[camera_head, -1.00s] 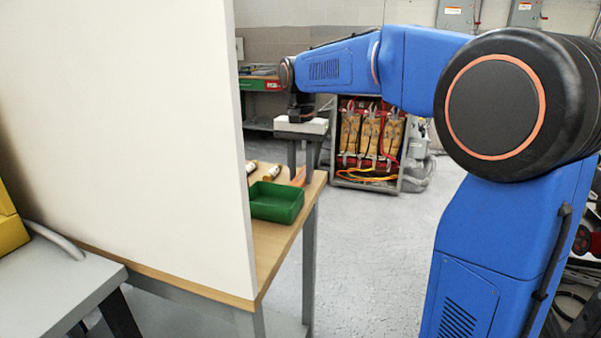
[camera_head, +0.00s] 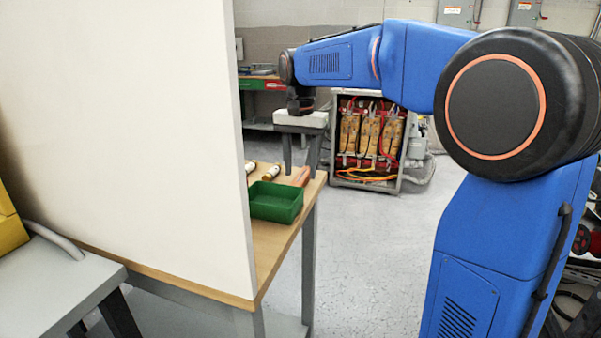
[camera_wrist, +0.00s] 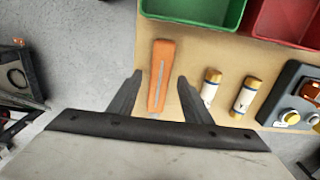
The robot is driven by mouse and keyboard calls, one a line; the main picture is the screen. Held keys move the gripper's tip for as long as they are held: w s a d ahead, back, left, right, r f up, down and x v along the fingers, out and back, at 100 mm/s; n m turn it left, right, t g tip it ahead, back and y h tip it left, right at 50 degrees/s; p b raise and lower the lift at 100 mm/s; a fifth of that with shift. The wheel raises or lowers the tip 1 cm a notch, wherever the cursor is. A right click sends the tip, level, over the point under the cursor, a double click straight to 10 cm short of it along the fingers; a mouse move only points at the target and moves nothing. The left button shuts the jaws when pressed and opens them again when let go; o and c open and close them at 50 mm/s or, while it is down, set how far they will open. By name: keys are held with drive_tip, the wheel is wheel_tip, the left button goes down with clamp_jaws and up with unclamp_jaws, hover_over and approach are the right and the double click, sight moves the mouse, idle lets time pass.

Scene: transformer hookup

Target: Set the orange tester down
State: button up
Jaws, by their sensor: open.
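The orange tester (camera_head: 302,177) lies on the wooden table near its right edge. In the wrist view, the orange tester (camera_wrist: 160,72) shows as a long orange bar with a grey strip along its middle. My gripper (camera_head: 299,170) is over the table above the tester, pointing down. In the wrist view, my gripper (camera_wrist: 159,76) is open, with one dark finger on each side of the tester and visible gaps between. The exact height of the fingertips over the table is hard to tell.
Two white-and-gold cylinders (camera_wrist: 211,88) (camera_wrist: 244,96) lie just right of the tester. A dark box with yellow and orange fittings (camera_wrist: 294,100) is further right. A green bin (camera_head: 276,202) and a red bin (camera_wrist: 290,22) are close by. A white panel (camera_head: 120,120) hides much of the table.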

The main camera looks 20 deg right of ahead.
sight(300, 177)
wheel_tip(300, 177, up, 10)
drive_tip(key=shift+r, duration=0.15)
drive_tip(key=s+d+f+n+t, duration=0.2)
drive_tip(key=s+f+n, duration=0.1)
drive_tip(key=s+f, duration=0.9)
drive_tip(key=s+d+f+n+t, duration=0.2)
drive_tip(key=s+f, duration=1.1)
drive_tip(key=s, duration=0.7)
drive_tip(key=shift+d+f+n+t, duration=0.15)
drive_tip(key=shift+d+n+t, duration=0.25)
drive_tip(key=shift+d+n, duration=0.6)
drive_tip(key=shift+o, duration=0.3)
drive_tip(key=shift+a, duration=0.15)
